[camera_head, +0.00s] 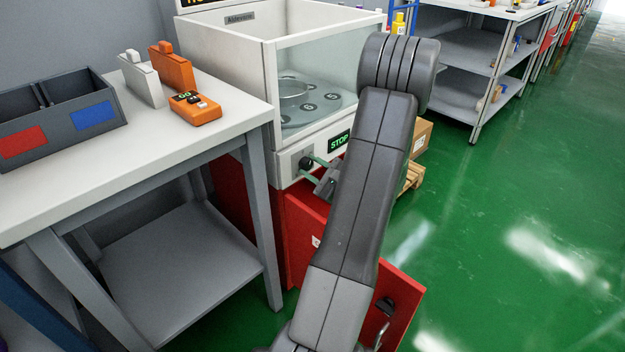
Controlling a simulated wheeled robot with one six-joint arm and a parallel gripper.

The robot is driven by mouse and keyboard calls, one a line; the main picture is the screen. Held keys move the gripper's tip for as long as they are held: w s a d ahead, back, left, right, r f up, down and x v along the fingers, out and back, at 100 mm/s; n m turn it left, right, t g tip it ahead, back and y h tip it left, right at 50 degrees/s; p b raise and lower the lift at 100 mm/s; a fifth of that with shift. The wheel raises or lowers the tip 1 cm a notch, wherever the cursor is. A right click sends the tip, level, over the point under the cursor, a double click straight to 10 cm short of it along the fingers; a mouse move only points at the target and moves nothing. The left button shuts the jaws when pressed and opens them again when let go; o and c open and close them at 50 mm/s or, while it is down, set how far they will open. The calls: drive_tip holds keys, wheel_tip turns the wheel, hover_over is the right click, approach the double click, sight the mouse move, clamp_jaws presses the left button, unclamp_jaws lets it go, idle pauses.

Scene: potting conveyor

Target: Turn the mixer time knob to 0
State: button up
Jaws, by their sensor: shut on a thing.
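The mixer (268,60) is a white cabinet with clear walls on a red base, left of my arm. Its time knob (305,163) is a small black knob on the white front panel, left of a green-lit STOP display (339,141). My gripper (311,164) is at the panel with its greenish fingers around the knob, shut on it. My arm hides the right part of the mixer front. The knob's pointer and any scale marks are too small to read.
A grey-white table (150,135) stands at left with an orange device (194,108) and a dark divided bin (60,118) on it. A red door (395,305) stands open low at the mixer's base. Green floor (500,220) is clear at right.

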drive_tip(key=n+b, duration=0.2)
drive_tip(key=b, duration=0.1)
drive_tip(key=shift+f+n, duration=0.2)
drive_tip(key=shift+n, duration=0.2)
drive_tip(key=shift+r+n+b, duration=0.15)
drive_tip(key=shift+n+b, duration=0.35)
drive_tip(key=shift+b, duration=0.35)
drive_tip(key=shift+r, duration=0.1)
drive_tip(key=o, duration=1)
drive_tip(key=shift+c, duration=0.2)
drive_tip(key=shift+d, duration=0.1)
drive_tip(key=p+v, duration=0.3)
drive_tip(key=v, duration=1)
drive_tip(key=shift+s+d, duration=0.25)
drive_tip(key=shift+s, duration=0.05)
